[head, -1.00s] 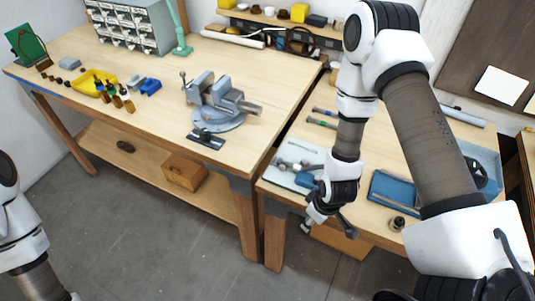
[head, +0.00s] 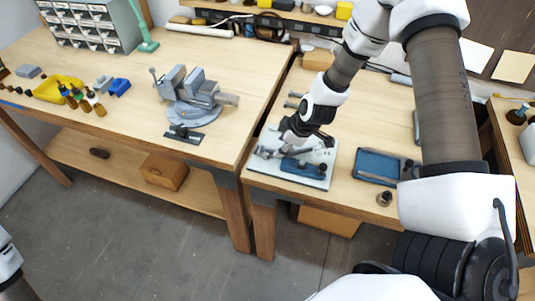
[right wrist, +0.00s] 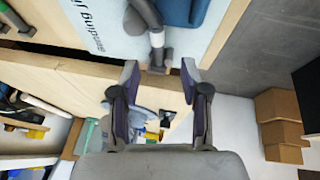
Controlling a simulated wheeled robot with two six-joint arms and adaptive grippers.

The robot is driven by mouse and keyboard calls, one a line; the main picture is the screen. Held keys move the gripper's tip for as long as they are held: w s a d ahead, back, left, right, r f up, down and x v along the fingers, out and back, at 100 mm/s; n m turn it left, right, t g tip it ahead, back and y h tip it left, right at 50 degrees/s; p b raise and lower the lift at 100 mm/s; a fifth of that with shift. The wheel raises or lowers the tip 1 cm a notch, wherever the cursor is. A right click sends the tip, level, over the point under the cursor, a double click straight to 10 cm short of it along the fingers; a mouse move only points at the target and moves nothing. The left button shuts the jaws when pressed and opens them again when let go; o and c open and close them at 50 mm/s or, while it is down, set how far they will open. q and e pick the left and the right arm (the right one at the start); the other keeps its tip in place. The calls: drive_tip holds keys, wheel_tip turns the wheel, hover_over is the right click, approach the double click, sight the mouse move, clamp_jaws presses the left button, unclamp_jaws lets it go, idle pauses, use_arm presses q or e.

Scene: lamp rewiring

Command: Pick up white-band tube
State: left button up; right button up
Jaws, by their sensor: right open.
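Two thin tubes (head: 293,100) lie on the right-hand bench, partly hidden behind my right arm; their band colours are too small to tell, so I cannot pick out the white-band one. My right gripper (head: 287,147) is low over the pale board of the bending jig (head: 317,179). In the right wrist view the open fingers (right wrist: 158,80) have a grey cylindrical piece (right wrist: 157,50) just beyond their tips, apart from them; I cannot tell whether it is jig or tube. Only part of my left arm shows at the lower left.
A blue tray (head: 378,167) and a small dark round part (head: 385,199) are right of the jig. A gap separates the benches.

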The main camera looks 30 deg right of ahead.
sight(262, 149)
drive_tip(key=b+x, duration=0.1)
drive_tip(key=x, duration=0.3)
drive_tip(key=shift+w+d+f+b, duration=0.15)
drive_tip(key=shift+f+b, duration=0.25)
drive_tip(key=shift+w+f, duration=0.15)
drive_tip(key=shift+w, duration=0.05)
drive_tip(key=shift+s, duration=0.1)
clamp_jaws()
